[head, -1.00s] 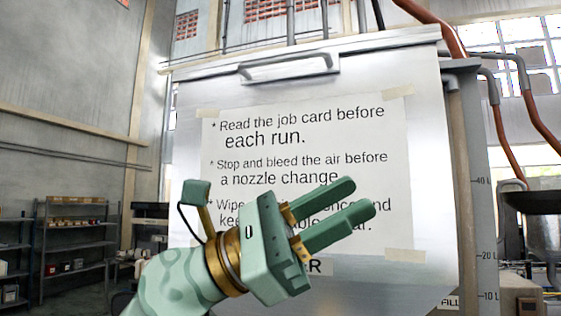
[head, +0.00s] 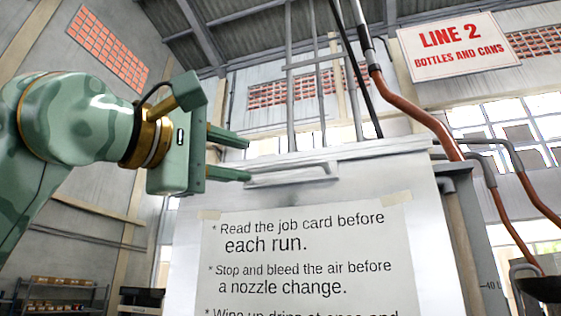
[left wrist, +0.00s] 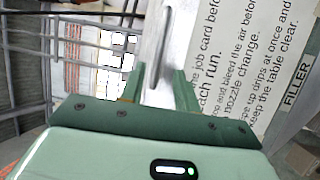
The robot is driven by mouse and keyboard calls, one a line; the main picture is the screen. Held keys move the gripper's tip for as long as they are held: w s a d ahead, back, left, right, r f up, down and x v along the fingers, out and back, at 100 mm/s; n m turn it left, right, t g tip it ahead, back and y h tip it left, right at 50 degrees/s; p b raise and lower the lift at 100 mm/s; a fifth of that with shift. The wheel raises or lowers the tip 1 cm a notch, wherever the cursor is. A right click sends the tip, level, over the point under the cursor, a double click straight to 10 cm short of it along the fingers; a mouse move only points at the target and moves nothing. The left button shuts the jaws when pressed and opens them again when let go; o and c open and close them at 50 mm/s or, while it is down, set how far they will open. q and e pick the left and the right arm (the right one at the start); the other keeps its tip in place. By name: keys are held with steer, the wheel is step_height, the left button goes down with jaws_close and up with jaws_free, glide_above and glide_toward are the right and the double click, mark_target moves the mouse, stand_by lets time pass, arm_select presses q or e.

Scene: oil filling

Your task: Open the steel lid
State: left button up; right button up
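The steel lid (head: 385,150) lies closed along the top of the pale filler tank (head: 185,250). Its bar handle (head: 300,178) is on the front side, above the notice. My left gripper (head: 243,159) is open, its two fingers apart and pointing right, at the handle's left end. The lower fingertip overlaps that end in the head view; I cannot tell if it touches. In the left wrist view the handle (left wrist: 153,50) lines up with the gap between the fingers of the left gripper (left wrist: 160,80). My right gripper is not in view.
A paper notice (head: 310,260) is taped to the tank front. Orange-brown hoses (head: 425,120) and grey pipes (head: 490,180) run at the right. A LINE 2 sign (head: 450,45) hangs above. Shelves (head: 62,295) stand far left.

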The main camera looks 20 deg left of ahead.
mark_target(278, 168)
arm_select(q)
steer(key=p+x, duration=0.2)
steer(key=x, duration=0.8)
steer(key=shift+p, duration=0.3)
jaws_close()
